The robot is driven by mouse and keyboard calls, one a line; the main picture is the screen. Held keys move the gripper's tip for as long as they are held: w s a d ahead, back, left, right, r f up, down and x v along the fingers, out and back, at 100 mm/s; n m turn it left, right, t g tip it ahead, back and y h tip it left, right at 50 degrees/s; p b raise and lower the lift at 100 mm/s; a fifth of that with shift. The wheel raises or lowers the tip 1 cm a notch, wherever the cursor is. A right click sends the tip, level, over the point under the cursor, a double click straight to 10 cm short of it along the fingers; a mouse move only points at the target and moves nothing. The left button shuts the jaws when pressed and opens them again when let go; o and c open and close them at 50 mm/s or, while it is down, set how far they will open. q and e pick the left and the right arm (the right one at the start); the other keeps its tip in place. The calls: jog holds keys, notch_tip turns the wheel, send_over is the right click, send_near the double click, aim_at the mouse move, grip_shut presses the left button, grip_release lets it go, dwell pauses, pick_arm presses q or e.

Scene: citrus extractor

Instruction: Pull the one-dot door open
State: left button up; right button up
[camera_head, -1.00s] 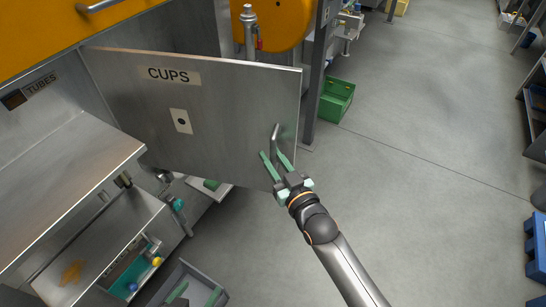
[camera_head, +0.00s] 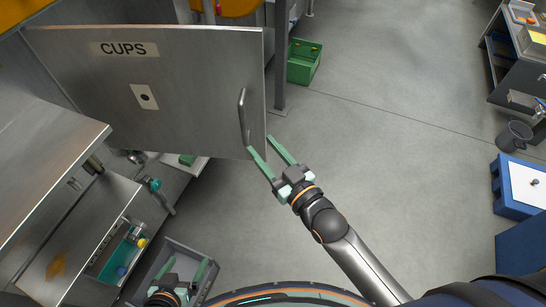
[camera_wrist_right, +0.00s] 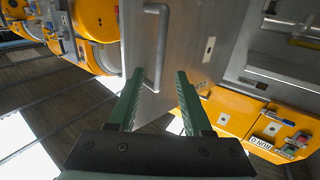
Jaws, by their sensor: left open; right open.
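The one-dot door (camera_head: 190,85) is a grey metal panel with a CUPS label (camera_head: 124,49) and a plate with one black dot (camera_head: 145,97). It appears to stand swung out from the machine front. Its bar handle (camera_head: 243,115) is near the right edge. My right gripper (camera_head: 259,145) is open and empty, just off the handle's lower end. In the right wrist view the handle (camera_wrist_right: 161,45) lies ahead, its lower end showing between the open fingers (camera_wrist_right: 159,75). My left gripper (camera_head: 188,264) is open at the bottom, away from the door.
A grey bin (camera_head: 208,259) is by my left gripper. Below the door are a metal counter (camera_head: 50,150) and an open lower shelf with a green tray (camera_head: 113,262). A post (camera_head: 281,60) and green crate (camera_head: 305,62) stand right of the door.

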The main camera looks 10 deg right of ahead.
jog(key=shift+v, duration=1.6)
jog(key=s+d+f+m+g+h, duration=0.1)
jog(key=s+d+f+g+h, duration=0.1)
jog(key=s+f, duration=0.4)
jog(key=s+d+f+m+g+h, duration=0.1)
jog(key=s+d+f+g+h, duration=0.2)
jog(key=f, duration=1)
jog(key=s+d+g, duration=0.2)
jog(key=s+d, duration=0.2)
jog(key=shift+f+m+p, duration=0.2)
jog(key=shift+m+p, duration=0.15)
jog(key=shift+m, duration=0.05)
jog(key=shift+s+d, duration=0.1)
